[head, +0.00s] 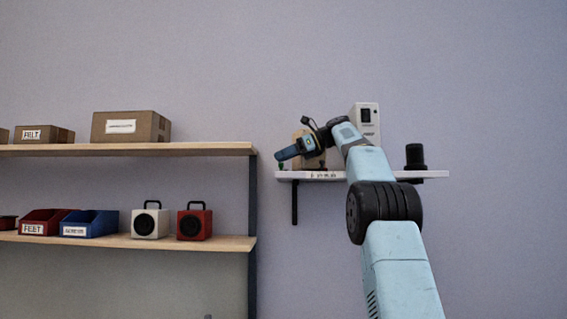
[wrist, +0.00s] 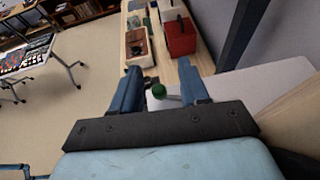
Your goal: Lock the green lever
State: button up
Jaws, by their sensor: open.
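The green lever shows as a round green knob (wrist: 159,91) on a thin pale rod in the wrist view. It lies between the two blue fingers of my open gripper (wrist: 160,78), closer to the left finger; I cannot tell whether they touch. In the head view my gripper (head: 283,156) points left at the left end of the white wall shelf (head: 435,174). A small green spot of the lever (head: 281,167) shows just below the fingers there. The lever's base and pivot are hidden.
On the wall shelf stand a white device (head: 366,115), a black cylinder (head: 415,157) and a tan block (head: 300,140) partly behind my arm. A wooden rack (head: 220,149) at left holds boxes, bins, a white speaker (head: 151,222) and a red speaker (head: 194,223).

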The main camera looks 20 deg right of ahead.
jog(key=s+r, duration=1)
jog(key=s, duration=0.4)
jog(key=shift+a+r, duration=0.15)
jog(key=shift+a, duration=0.2)
jog(key=shift+c, duration=0.3)
